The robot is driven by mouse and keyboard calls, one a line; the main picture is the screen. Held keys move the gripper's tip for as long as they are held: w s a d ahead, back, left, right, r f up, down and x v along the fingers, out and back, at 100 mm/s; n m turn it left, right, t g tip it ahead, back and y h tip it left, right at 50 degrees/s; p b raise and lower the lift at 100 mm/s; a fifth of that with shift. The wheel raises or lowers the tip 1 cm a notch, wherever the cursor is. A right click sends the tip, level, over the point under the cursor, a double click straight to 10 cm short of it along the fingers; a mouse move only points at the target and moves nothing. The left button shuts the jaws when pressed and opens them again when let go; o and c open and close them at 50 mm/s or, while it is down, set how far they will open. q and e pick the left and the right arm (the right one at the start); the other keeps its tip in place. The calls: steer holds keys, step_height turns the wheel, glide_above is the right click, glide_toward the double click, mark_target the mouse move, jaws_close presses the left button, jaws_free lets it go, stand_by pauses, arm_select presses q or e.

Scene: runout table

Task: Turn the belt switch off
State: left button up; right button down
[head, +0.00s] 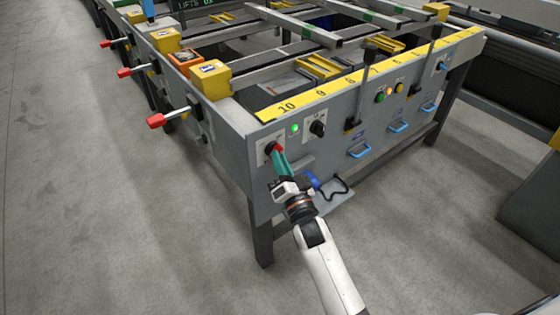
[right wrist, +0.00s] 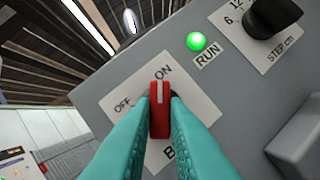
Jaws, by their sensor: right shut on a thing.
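The belt switch is a red handle (right wrist: 160,112) on a white plate (right wrist: 188,92) marked OFF and ON. In the right wrist view its white line points up, towards the ON mark. In the head view the red switch (head: 276,149) sits at the left end of the table's front panel. My right gripper (head: 277,154) reaches it from below. Its teal fingers (right wrist: 160,125) are shut on the red handle, one on each side. The lower part of the plate is partly hidden by the fingers. My left gripper is not in view.
A lit green RUN lamp (right wrist: 196,41) and a black step knob (right wrist: 272,17) are beside the switch plate. Red-tipped levers (head: 157,120) stick out from the table's left side. Blue handles (head: 359,151) line the front panel. The floor at left is clear.

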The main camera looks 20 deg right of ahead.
arm_select(q)
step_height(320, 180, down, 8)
steer(key=p, duration=0.2)
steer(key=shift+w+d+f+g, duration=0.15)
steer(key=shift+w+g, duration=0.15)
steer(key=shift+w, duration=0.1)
arm_select(e)
steer(key=shift+w+d+n+g+y, duration=0.15)
steer(key=shift+n+g+y, duration=0.6)
steer(key=shift+n+y, duration=2.15)
steer(key=shift+d+n+g+y, duration=0.3)
steer(key=shift+n+g+y, duration=0.4)
steer(key=shift+n, duration=4.55)
steer(key=shift+w+d+n+g+y, duration=0.15)
steer(key=shift+n+g+y, duration=1.1)
steer(key=shift+n, duration=2.8)
steer(key=shift+t+y, duration=0.4)
steer(key=shift+y, duration=0.15)
steer(key=c, duration=1.4)
jaws_free()
steer(key=shift+c, duration=0.2)
steer(key=shift+s+d, duration=0.1)
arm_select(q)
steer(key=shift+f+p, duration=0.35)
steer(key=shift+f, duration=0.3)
arm_select(e)
steer(key=v, duration=1.2)
